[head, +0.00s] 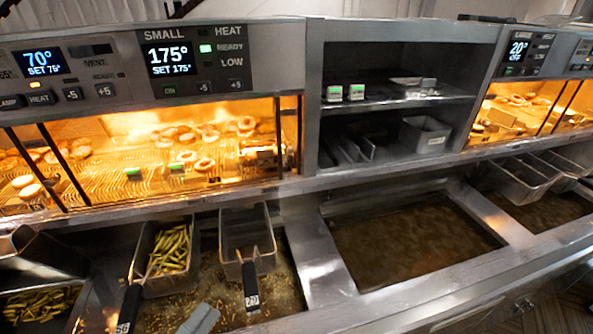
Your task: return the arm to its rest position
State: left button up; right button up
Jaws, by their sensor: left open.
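A light grey part of my left gripper (200,319) shows at the bottom edge, left of centre, in front of the fryer. Only a small part of it is in view, and the rest is cut off by the frame. It is open, and nothing shows in it. It appears below the handles of two fry baskets and apart from them. My right gripper is not in view.
A basket of green fries (170,249) and an emptier basket (247,232) sit over the left oil vat, handles toward me. A middle oil vat (410,243) is open and clear. More baskets (520,181) stand at right. Heated cabinets (215,120) and shelves (395,100) line the back.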

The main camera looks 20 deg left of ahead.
pick_arm(q)
jog(key=w+d+r+m+t+h+p, duration=0.1)
jog(key=w+d+r+m+h+p, duration=0.2)
jog(key=r, duration=0.7)
jog(key=d+r+m+t+h+p, duration=0.15)
jog(key=r+m, duration=0.35)
jog(key=r, duration=0.5)
jog(key=w+d+r+m+t+h+p, duration=0.15)
jog(key=d+r+m, duration=0.25)
jog(key=r, duration=0.6)
jog(key=a+r+m+t+y, duration=0.2)
jog(key=r+y, duration=0.6)
jog(key=r, duration=0.4)
jog(key=shift+s+a+t, duration=0.25)
jog(key=shift+a+t, duration=0.35)
jog(key=shift+a, duration=0.6)
